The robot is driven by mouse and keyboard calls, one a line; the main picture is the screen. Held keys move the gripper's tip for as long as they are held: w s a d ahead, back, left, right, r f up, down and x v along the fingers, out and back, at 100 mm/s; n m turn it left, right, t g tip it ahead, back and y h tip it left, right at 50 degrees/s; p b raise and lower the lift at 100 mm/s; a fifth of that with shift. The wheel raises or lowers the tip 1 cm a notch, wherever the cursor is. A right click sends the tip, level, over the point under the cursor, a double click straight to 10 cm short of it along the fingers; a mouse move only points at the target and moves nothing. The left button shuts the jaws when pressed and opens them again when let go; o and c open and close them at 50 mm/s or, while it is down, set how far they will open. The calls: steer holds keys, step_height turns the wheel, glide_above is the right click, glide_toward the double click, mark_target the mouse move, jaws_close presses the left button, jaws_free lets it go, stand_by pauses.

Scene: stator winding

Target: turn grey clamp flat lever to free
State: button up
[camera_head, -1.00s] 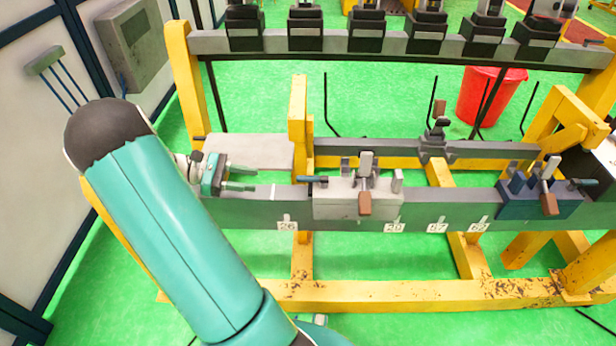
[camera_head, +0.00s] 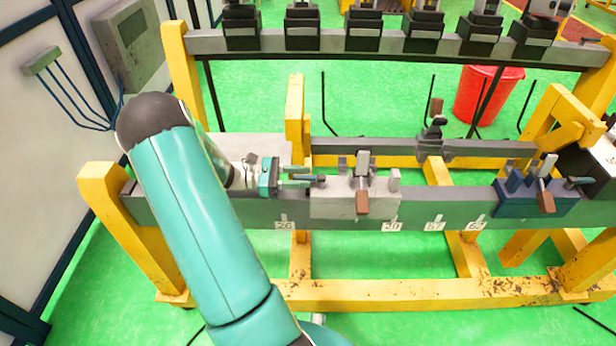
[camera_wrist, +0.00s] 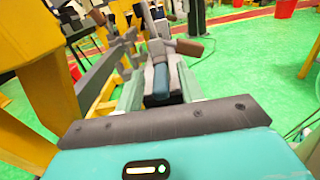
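The grey clamp (camera_head: 336,205) sits on the long grey rail, between labels 26 and 20. Its flat lever (camera_head: 318,179) sticks out to the left, toward my gripper (camera_head: 297,178). A second lever with a brown handle (camera_head: 363,203) stands at the clamp's front. My gripper is at the left of the clamp, with its two fingers apart and pointing right. In the wrist view the blue-grey flat lever (camera_wrist: 160,73) lies between the fingers (camera_wrist: 160,90), which look open around it. Whether either finger touches the lever is unclear.
A blue clamp (camera_head: 537,199) sits farther right on the rail (camera_head: 430,210). A yellow post (camera_head: 295,110) stands behind my gripper. A back rail (camera_head: 475,148) holds a dark fixture. A red bin (camera_head: 485,95) stands behind on green floor.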

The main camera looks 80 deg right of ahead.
mark_target(310, 178)
steer(key=shift+x, duration=1.15)
steer(key=shift+c, duration=0.2)
jaws_close()
